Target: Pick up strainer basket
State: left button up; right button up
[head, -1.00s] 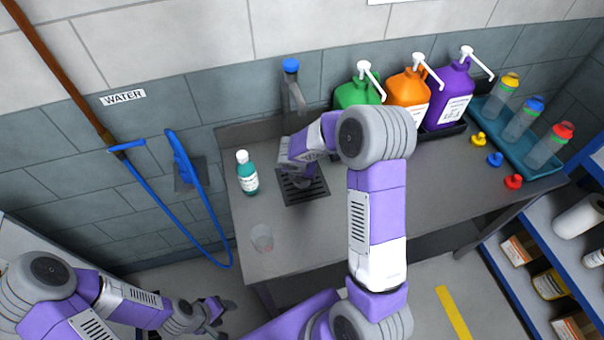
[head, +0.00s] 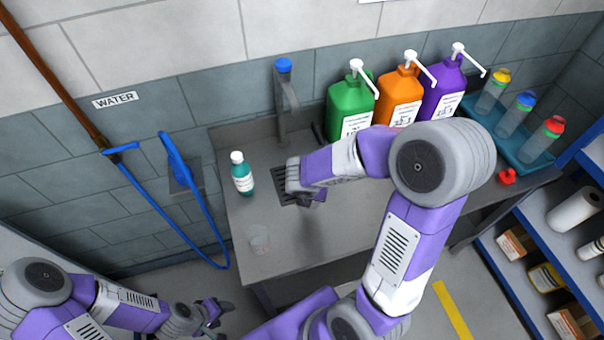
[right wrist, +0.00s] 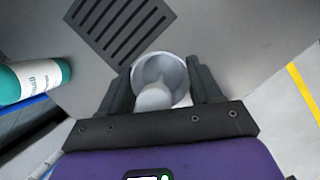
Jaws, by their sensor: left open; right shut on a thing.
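The strainer basket (right wrist: 172,70) is a small pale grey cup with a whitish knob, seen in the right wrist view. My right gripper (right wrist: 160,88) is shut on it, with one dark finger on each side. In the head view my right gripper (head: 306,198) is over the counter at the right edge of the slotted drain grate (head: 283,198), and the basket is hidden there. My left gripper (head: 213,310) is open and empty, low at the left, apart from the counter.
A teal bottle (head: 242,175) and a clear cup (head: 258,239) stand on the counter (head: 285,255) left of the right gripper. A blue-topped tap (head: 284,95) rises behind the grate. Green, orange and purple pump jugs (head: 400,97) and a blue bottle tray (head: 480,115) line the back right.

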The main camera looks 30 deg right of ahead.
jog(key=s+a+b, duration=0.2)
jog(key=s+b, duration=0.6)
notch_tip(320, 180, up, 5)
jog(key=p, duration=0.5)
jog(key=shift+w, duration=0.15)
jog(key=shift+f, duration=0.1)
